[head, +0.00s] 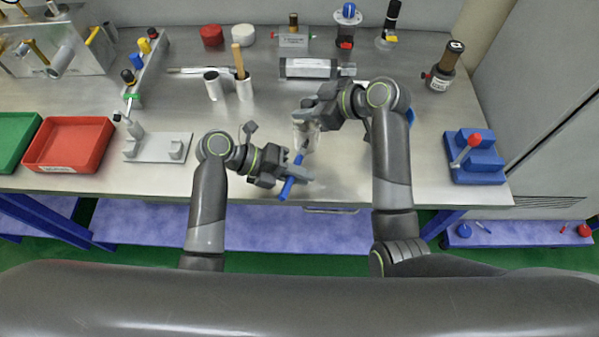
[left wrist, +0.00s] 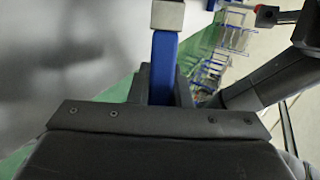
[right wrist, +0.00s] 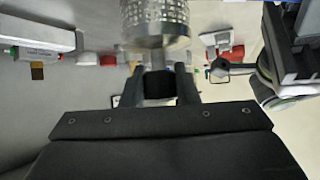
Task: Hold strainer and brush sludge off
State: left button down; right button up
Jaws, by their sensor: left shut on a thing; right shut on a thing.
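My left gripper (head: 290,175) is shut on the blue handle of a brush (head: 288,188), in front of the bench's middle. The blue handle (left wrist: 165,65) runs up from the jaws in the left wrist view, with a pale metal band (left wrist: 167,15) at the top edge. My right gripper (head: 312,118) is shut on the strainer (right wrist: 156,20), a perforated metal cylinder in the right wrist view. In the head view the strainer (head: 300,138) is partly hidden by the gripper. The brush's upper end is close below the strainer; I cannot tell whether they touch. Sludge cannot be made out.
A grey block (head: 310,68) lies behind the right gripper. A red tray (head: 70,145) and a grey plate (head: 158,148) are at left. A blue fixture (head: 473,165) is at right. The front middle of the bench is mostly clear.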

aim_at(299, 190)
pick_arm(q)
jog(key=shift+f, duration=0.5)
jog(key=shift+f, duration=0.1)
jog(key=shift+f, duration=0.5)
jog(key=shift+f, duration=0.1)
jog(key=shift+f, duration=0.5)
jog(key=shift+r, duration=0.15)
jog(key=shift+s+a+r, duration=0.1)
jog(key=shift+r, duration=0.4)
jog(key=shift+r, duration=0.15)
jog(key=shift+a+r, duration=0.1)
jog(key=shift+r, duration=0.35)
